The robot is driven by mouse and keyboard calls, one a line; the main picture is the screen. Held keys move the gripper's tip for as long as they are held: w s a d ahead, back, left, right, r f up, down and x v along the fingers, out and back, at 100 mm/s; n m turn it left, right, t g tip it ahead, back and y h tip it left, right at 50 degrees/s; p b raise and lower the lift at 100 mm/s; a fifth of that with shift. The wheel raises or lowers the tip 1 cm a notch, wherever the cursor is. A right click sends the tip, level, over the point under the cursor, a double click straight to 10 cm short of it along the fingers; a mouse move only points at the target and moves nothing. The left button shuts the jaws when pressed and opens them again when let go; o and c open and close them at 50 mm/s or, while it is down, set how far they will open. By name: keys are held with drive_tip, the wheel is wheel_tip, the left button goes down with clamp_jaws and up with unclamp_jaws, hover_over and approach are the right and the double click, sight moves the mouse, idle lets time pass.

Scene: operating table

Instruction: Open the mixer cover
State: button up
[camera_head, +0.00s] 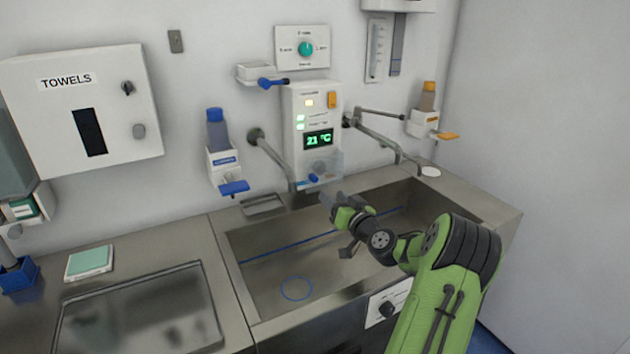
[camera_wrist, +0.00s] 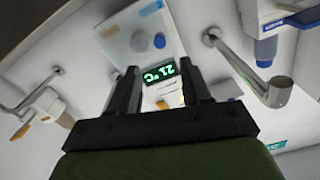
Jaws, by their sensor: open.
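The mixer unit (camera_head: 298,105) is a white wall panel above the sink, with a green "21 °C" display. A clear, see-through cover (camera_head: 334,160) lies over its lower part, in front of a grey round knob, with a blue knob near its lower edge. The cover looks closed. My gripper (camera_head: 328,200) is just below the cover, apart from it. In the wrist view my gripper (camera_wrist: 158,70) is open and empty, its fingers either side of the display.
Metal spouts flank the mixer, left (camera_head: 272,153) and right (camera_head: 375,136). Bottle dispensers hang left (camera_head: 222,160) and right (camera_head: 422,122). A blue-handled box (camera_head: 256,72) is above left. The sink basin (camera_head: 345,265) below is mostly empty.

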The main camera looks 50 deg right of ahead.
sight(315, 181)
drive_tip(key=x, duration=0.9)
drive_tip(key=shift+w+p, duration=0.2)
drive_tip(key=shift+p, duration=0.1)
drive_tip(key=shift+f, duration=0.1)
clamp_jaws()
